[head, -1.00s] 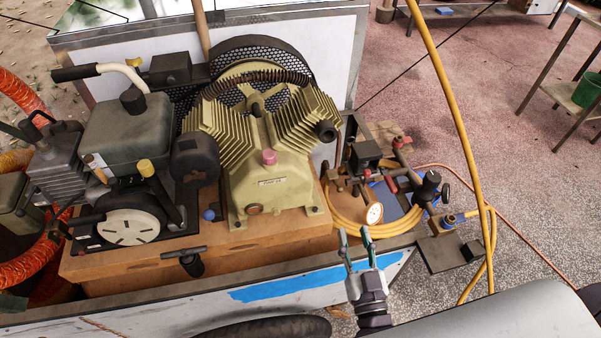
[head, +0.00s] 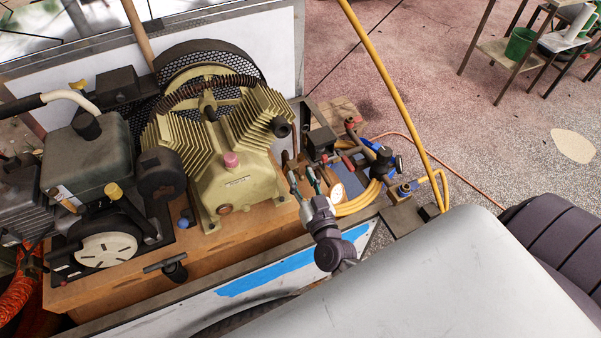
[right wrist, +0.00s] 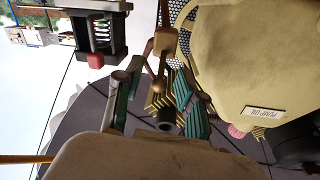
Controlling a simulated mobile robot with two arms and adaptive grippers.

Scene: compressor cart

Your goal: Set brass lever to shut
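In the right wrist view a brass-coloured piece with thin arms (right wrist: 164,42), which looks like the brass lever, reaches down toward the space between my right fingers. In the head view I cannot clearly pick the lever out among the fittings beside the pump. My right gripper (head: 302,176) is open at the right front of the pump, in front of those fittings; its spread fingers also show in the right wrist view (right wrist: 157,88). Its fingers look empty; I cannot tell whether they touch the brass piece. My left gripper is not in view.
The tan compressor pump (head: 232,185) stands on a wooden base. A pressure gauge (head: 338,192), yellow hose (head: 360,201) and dark box (head: 320,144) crowd the fittings. The right wrist view shows a dark spring housing (right wrist: 97,35) with a red knob.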

